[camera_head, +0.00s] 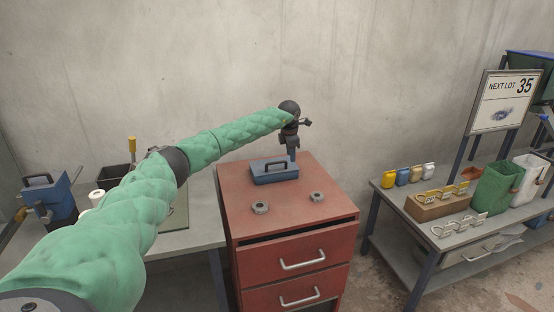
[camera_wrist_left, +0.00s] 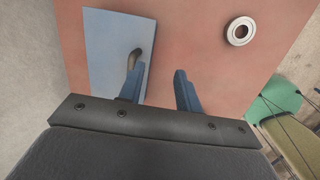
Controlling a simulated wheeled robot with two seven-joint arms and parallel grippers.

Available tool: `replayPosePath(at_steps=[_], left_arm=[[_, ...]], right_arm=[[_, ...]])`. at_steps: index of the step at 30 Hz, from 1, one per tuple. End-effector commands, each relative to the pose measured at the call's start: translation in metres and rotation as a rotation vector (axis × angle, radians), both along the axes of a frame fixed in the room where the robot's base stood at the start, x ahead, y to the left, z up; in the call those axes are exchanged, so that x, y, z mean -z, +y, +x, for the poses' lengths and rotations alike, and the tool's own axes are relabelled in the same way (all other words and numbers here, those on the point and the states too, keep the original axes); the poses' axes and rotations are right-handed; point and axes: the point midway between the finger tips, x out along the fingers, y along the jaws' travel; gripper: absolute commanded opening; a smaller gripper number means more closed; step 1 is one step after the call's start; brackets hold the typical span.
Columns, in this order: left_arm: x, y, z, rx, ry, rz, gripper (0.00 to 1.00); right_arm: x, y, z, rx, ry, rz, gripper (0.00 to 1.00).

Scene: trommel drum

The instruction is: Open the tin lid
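The blue tin (camera_head: 275,174) sits shut on the red cabinet's top, near its back edge, with a dark handle on its lid. In the left wrist view the tin's flat blue lid (camera_wrist_left: 103,58) lies at the left, with its curved handle (camera_wrist_left: 134,57) partly behind one finger. My left gripper (camera_head: 292,157) is over the tin's right end, fingers pointing down. In the left wrist view its two fingers (camera_wrist_left: 159,70) are apart with only red surface between them. I cannot tell whether a finger touches the handle. My right gripper is not in view.
The red cabinet (camera_head: 235,195) also bears two small round metal pieces (camera_head: 261,208) (camera_head: 317,196) in front of the tin. A grey bench with a blue tool stands left. A table at right holds small coloured containers, a wooden block and bags. The cabinet's front top is mostly clear.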

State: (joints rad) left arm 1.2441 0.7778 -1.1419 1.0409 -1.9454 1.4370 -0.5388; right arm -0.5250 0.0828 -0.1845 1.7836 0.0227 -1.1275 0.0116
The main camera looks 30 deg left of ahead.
Motion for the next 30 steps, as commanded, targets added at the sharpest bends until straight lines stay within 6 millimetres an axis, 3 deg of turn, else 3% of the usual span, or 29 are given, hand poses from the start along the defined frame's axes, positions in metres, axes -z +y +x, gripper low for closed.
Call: replayPosePath(at_steps=[1,3,8,11,15,21,30], left_arm=[[-0.012,0.02,-0.003,-0.018,0.018,0.036,0.34],[-0.022,0.039,-0.007,-0.037,0.04,0.072,0.34],[-0.03,0.056,-0.011,-0.054,0.063,0.106,0.34],[-0.024,0.058,-0.01,-0.055,0.066,0.107,0.34],[-0.01,0.059,-0.009,-0.054,0.066,0.106,0.34],[0.018,0.063,-0.005,-0.055,0.064,0.105,0.34],[0.043,0.066,-0.001,-0.052,0.062,0.104,0.34]], right_arm=[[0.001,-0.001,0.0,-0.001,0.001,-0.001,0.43],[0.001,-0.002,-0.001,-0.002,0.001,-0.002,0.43],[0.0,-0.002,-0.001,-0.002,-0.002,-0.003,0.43],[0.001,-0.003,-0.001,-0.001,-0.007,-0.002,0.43],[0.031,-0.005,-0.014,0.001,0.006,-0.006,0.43],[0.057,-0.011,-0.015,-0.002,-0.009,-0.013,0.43],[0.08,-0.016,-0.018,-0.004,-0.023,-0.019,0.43]])
